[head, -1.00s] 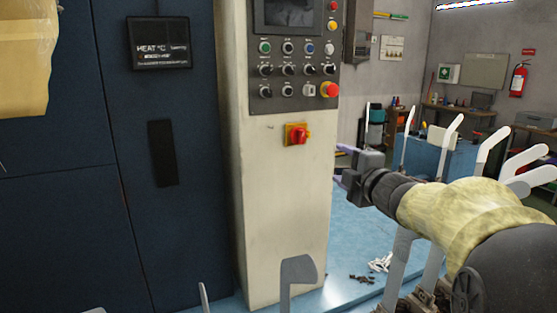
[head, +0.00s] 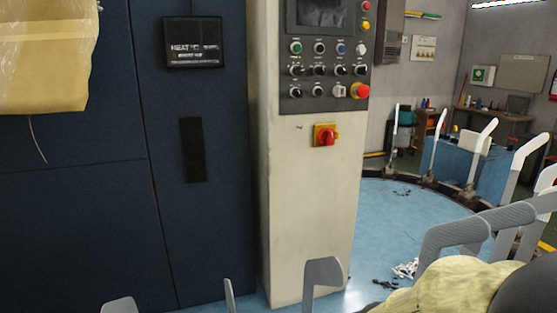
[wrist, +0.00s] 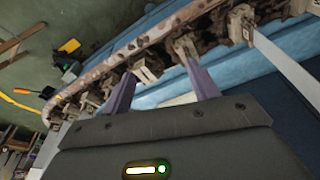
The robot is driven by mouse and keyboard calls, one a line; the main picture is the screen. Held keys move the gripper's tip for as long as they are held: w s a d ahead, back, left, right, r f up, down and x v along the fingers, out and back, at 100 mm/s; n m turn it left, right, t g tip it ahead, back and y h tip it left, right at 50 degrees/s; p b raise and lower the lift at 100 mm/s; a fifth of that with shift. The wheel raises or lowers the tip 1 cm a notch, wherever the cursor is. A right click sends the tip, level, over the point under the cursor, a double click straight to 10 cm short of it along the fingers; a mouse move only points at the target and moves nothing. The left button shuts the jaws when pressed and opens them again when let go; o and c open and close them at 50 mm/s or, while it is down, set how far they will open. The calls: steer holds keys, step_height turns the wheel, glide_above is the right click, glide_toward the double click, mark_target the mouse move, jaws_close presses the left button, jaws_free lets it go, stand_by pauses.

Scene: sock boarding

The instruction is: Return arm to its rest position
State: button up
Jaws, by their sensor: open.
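My gripper (wrist: 160,85) shows in the wrist view. Its two purple fingers are spread apart with nothing held between them. Past the fingers are a rusty, worn curved rail (wrist: 150,35) with metal brackets and a blue surface. I cannot tell how far the fingertips are from the brackets. In the head view my arm's yellow sleeve (head: 445,290) is at the bottom right, and the gripper itself is out of that frame.
Pale upright boards (head: 487,150) stand along the curved rail at right, and a grey one (head: 322,277) rises at the bottom centre. A cream control column (head: 310,200) stands before dark blue panels. White pieces (head: 405,270) lie on the blue surface.

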steer(key=w+p+v, duration=0.3)
steer(key=p+v, duration=1.2)
steer(key=v, duration=0.1)
steer(key=shift+w+r, duration=0.4)
steer(key=shift+d, duration=0.1)
